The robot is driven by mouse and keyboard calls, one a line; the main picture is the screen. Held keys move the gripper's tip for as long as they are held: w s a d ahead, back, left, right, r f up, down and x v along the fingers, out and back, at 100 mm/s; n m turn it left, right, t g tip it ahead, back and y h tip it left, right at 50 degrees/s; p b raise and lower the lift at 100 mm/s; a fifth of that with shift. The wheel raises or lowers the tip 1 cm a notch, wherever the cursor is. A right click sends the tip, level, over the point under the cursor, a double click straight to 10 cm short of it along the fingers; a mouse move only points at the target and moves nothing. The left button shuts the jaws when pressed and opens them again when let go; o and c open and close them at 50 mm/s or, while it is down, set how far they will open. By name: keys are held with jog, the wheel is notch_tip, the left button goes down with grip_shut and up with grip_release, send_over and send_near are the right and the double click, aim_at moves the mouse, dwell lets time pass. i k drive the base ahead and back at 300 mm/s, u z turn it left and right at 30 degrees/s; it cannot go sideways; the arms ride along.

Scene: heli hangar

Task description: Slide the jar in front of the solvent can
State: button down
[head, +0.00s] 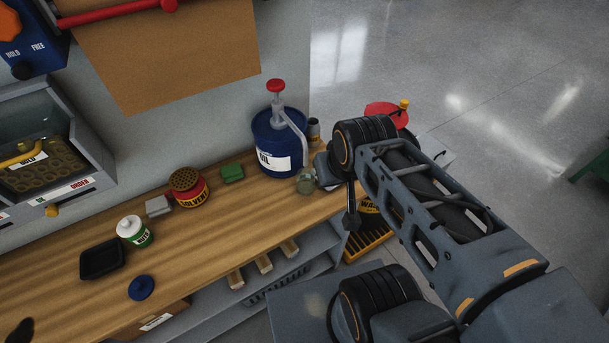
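The solvent can (191,196), red and yellow with a dark perforated top, stands upright on the wooden bench, left of the oil drum. A small greenish jar-like thing (306,185) is at the bench's right end, just left of my gripper (322,172). A green and white labelled container (136,232) with a white cap stands left of the solvent can; which of these two is the jar I cannot tell for sure. My gripper's fingers are small and partly hidden by my wrist, so their opening and any contact with the greenish thing are unclear.
A blue oil drum (268,143) with a red-topped pump stands behind the greenish thing. A green block (232,172), a grey block (158,206), a black tray (101,260) and a blue lid (141,287) lie on the bench (215,232). Bench surface in front of the solvent can is clear.

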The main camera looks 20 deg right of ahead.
aim_at(304, 188)
jog(key=u, duration=2.7)
jog(key=k, duration=0.45)
jog(key=z, duration=0.4)
